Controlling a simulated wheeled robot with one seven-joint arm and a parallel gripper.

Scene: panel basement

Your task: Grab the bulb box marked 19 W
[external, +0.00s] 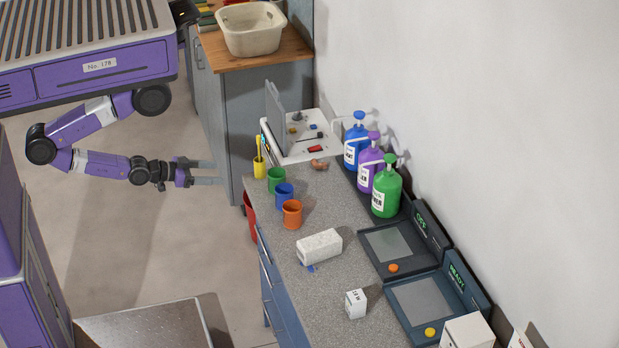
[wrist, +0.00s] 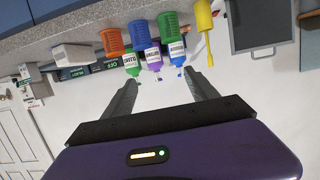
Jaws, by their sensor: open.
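A small white box (external: 355,304) with dark print stands upright on the grey counter, near the front of the external view. Its print looks like a wattage, but the number is too small to read surely. My gripper (external: 206,172) is open and empty, out over the floor to the left of the counter, well apart from the box. In the wrist view my gripper (wrist: 164,88) shows both fingers spread with nothing between them.
On the counter stand a white block (external: 319,246), orange (external: 292,214), blue and green cups, and blue, purple and green (external: 386,193) pump bottles. Two dark trays with scales (external: 425,303) lie along the wall. A larger white box (external: 467,332) stands at the near right.

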